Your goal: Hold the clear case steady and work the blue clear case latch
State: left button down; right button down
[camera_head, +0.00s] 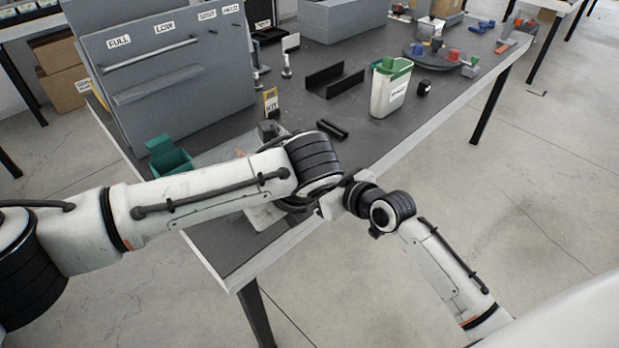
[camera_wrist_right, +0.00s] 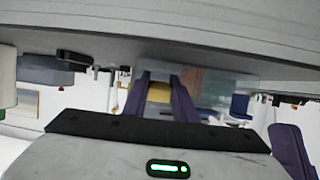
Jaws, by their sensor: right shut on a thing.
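The clear case (camera_head: 214,155) seems to be the faint see-through shape on the near left of the bench, mostly behind my left arm. In the right wrist view, my right gripper (camera_wrist_right: 160,98) has two dark purple fingers with a narrow gap. A yellowish patch shows between them, and a pale see-through surface (camera_wrist_right: 207,82) lies beside them, probably the case. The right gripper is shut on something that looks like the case. In the head view it is hidden behind my crossing arms. My left gripper cannot be made out. The blue latch cannot be made out.
A grey labelled panel (camera_head: 180,70) stands behind the case area, with a green bin (camera_head: 168,157) at its foot. A white-and-green container (camera_head: 390,88) and a black channel (camera_head: 334,80) stand farther right. A round tray (camera_head: 440,56) holds small coloured parts.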

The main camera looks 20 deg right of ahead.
pick_arm(q)
jog(key=shift+s+d+r, duration=0.1)
jog(key=shift+s+r, duration=0.1)
jog(key=shift+s, duration=0.15)
pick_arm(e)
jog(key=c, duration=1.4)
grip_release()
jog(key=shift+o, duration=0.6)
jog(key=o, duration=0.4)
jog(key=shift+s+d+p, duration=0.2)
jog(key=shift+s+p, duration=0.2)
jog(key=shift+s, duration=0.25)
jog(key=shift+s+d+p, duration=0.15)
jog(key=shift+s+p, duration=0.2)
jog(key=shift+s, duration=0.3)
pick_arm(q)
notch_tip(320, 180, up, 4)
jog(key=p, duration=0.2)
jog(key=shift+r+p, duration=0.1)
jog(key=shift+p, duration=0.25)
pick_arm(e)
jog(key=s+d, duration=0.2)
jog(key=s, duration=0.5)
